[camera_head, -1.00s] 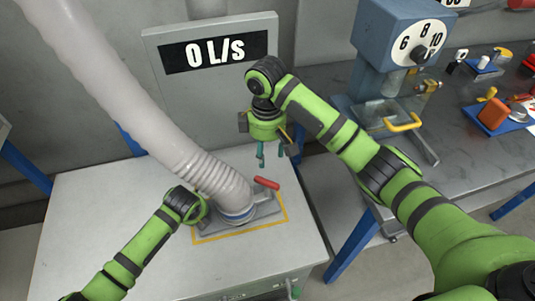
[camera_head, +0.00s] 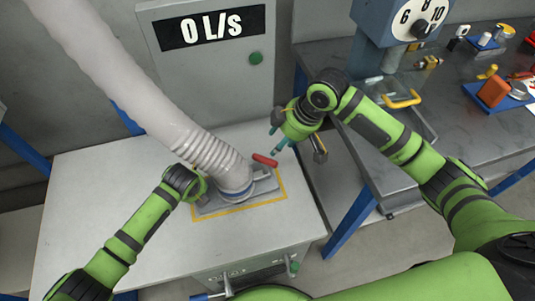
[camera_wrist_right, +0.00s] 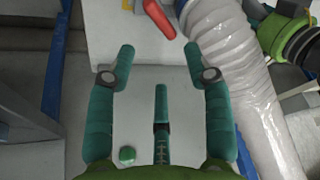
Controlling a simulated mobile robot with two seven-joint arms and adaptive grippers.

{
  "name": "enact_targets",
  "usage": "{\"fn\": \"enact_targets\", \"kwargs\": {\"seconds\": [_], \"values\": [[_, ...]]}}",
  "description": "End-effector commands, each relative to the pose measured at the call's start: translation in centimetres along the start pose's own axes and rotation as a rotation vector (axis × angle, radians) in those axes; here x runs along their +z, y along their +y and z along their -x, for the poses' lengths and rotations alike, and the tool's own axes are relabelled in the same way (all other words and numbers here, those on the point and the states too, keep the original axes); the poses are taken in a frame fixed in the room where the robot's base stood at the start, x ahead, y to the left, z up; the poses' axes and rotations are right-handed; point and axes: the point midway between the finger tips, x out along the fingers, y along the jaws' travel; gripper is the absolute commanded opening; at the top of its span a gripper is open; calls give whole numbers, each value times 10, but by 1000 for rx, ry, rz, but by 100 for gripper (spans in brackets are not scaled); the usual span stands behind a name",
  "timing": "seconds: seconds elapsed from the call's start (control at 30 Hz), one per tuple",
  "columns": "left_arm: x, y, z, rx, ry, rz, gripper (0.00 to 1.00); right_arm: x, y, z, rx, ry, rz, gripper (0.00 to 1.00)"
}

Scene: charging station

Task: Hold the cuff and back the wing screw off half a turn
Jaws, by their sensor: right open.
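The grey ribbed hose (camera_head: 165,120) ends in a cuff with a blue ring (camera_head: 237,191) on a metal plate on the bench. A red handle (camera_head: 264,160), possibly the wing screw, sticks up behind and right of it; it also shows at the top of the right wrist view (camera_wrist_right: 158,17). My right gripper (camera_head: 276,137) is open and empty, just above and right of the red handle, apart from it. Its teal fingers are spread in the right wrist view (camera_wrist_right: 160,55). My left gripper (camera_head: 200,188) is against the left side of the cuff; its fingers are hidden.
A yellow outline (camera_head: 268,203) surrounds the plate on the white cabinet (camera_head: 90,190). A panel reading 0 L/s (camera_head: 210,30) stands behind. A dark workbench (camera_head: 450,110) with a blue press and several tools is at right. The cabinet's left top is clear.

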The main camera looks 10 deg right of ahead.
Motion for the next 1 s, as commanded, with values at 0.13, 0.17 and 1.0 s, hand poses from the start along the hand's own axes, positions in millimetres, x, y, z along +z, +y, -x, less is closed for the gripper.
{"fn": "enact_targets", "kwargs": {"seconds": [0.13,0.17,1.0], "values": [[0,0,0,-1,1,1,0,1,-1,-32,-4,-6,-2,52],[0,0,0,-1,1,1,0,1,-1,-38,-4,-5,-2,52],[0,-1,0,-3,0,1,0,1,0,-102,0,-4,1,24]]}}
